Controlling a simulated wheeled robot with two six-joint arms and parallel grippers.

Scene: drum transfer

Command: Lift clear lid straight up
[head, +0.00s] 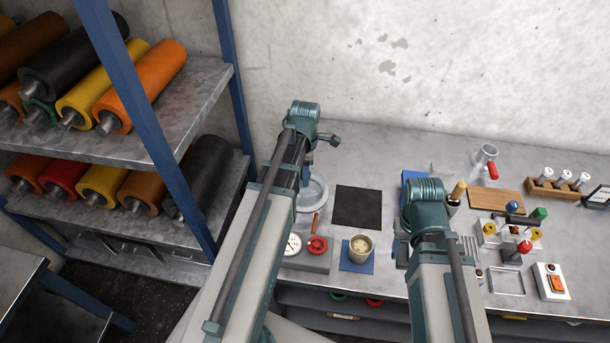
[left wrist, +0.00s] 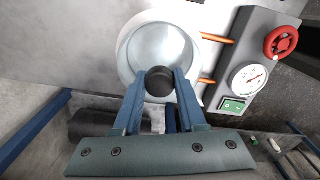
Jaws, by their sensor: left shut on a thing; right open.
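The clear round lid (left wrist: 160,50) with its black knob (left wrist: 159,82) shows in the left wrist view. My left gripper (left wrist: 160,86) is shut on that knob, its two blue fingers on either side of it. In the head view the lid's round rim (head: 318,195) shows beside my left arm, which hides most of it. I cannot tell whether the lid touches what is under it. My right gripper (head: 402,246) is open over the bench, mostly hidden by its own arm.
A dark mat (head: 357,207) and a cup (head: 360,247) on a blue mat lie right. A blue-framed shelf (head: 160,155) of rollers stands left.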

